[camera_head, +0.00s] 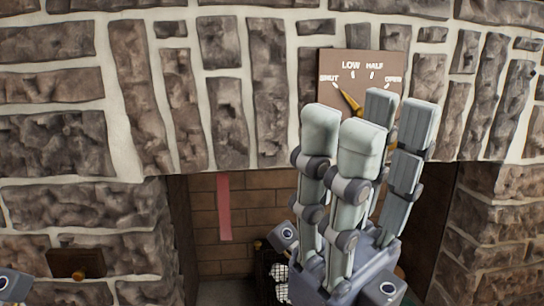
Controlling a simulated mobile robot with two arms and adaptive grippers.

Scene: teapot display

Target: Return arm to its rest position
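My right gripper (370,128) stands upright at centre right, its grey fingers pointing up. The fingers are spread apart, with nothing seen between them. Behind the fingertips is a brown dial plate (347,62) on the stone wall, marked SHUT, LOW, HALF and OPEN. Its orange pointer (349,101) slants up and left toward SHUT. The fingers hide the plate's lower right part, and I cannot tell whether they touch it. Only a small grey part of my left gripper (14,284) shows at the bottom left corner; its fingers are out of view.
A stone fireplace wall (205,85) fills the view. Its brick-backed opening (265,195) lies below, behind my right gripper, with a pinkish-red strip (224,207) inside. A brown plate with a brass knob (81,274) is on the wall at lower left.

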